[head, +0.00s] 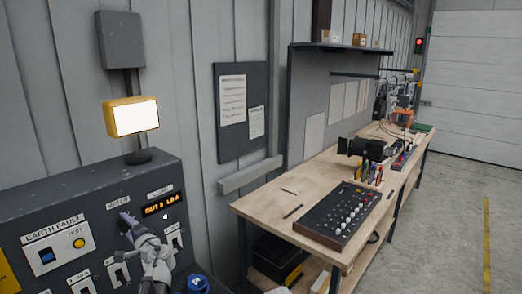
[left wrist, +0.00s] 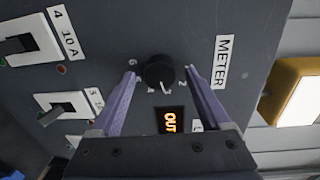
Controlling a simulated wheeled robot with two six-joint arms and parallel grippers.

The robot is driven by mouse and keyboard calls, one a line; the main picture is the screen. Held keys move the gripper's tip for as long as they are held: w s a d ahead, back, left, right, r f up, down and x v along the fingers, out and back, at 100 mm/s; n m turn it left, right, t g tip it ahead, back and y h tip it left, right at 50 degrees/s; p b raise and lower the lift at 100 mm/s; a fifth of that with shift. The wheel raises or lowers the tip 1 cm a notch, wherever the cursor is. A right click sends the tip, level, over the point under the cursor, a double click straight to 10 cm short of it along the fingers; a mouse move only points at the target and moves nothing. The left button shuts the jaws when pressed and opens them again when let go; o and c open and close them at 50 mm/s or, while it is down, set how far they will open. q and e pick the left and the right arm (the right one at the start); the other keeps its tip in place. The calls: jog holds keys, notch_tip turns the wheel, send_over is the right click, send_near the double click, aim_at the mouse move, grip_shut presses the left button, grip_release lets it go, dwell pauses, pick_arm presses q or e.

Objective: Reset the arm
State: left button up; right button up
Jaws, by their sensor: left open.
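My left gripper (head: 132,228) reaches over the sloped grey control panel (head: 90,192) at the lower left of the head view. In the left wrist view its two fingers (left wrist: 160,78) are open, one on each side of a round black knob (left wrist: 160,70) next to the METER label (left wrist: 223,62). There seems to be a gap between each finger and the knob; contact is not clear. The lit orange display (head: 160,207) beside it reads OUT 3 in the head view. In the left wrist view, the display (left wrist: 170,121) is partly hidden by my gripper. My right gripper is not seen.
Labelled switches (left wrist: 61,110) lie close to my left gripper. A yellow-framed lamp (head: 131,116) stands on the panel's top edge. A wooden workbench (head: 275,208) with a black knob box (head: 338,215) stands to the right. The floor (head: 440,230) right of it is clear.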

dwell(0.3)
pick_arm(q)
jog(key=f+v, duration=0.1)
jog(key=v, duration=0.7)
jog(key=x, duration=0.5)
jog(key=r+x, duration=0.1)
jog(key=x, duration=0.2)
jog(key=shift+w, duration=0.15)
jog(key=shift+s+n, duration=0.2)
jog(key=shift+n, duration=1)
jog(key=n, duration=0.4)
jog(key=shift+s+t, duration=0.1)
jog(key=shift+t, duration=0.3)
jog(key=n+b, duration=0.1)
jog(key=n, duration=0.3)
jog(key=shift+a+n, duration=0.1)
jog(key=shift+n, duration=0.3)
jog(key=n, duration=0.4)
jog(key=shift+t, duration=0.3)
jog(key=shift+v, duration=1.5)
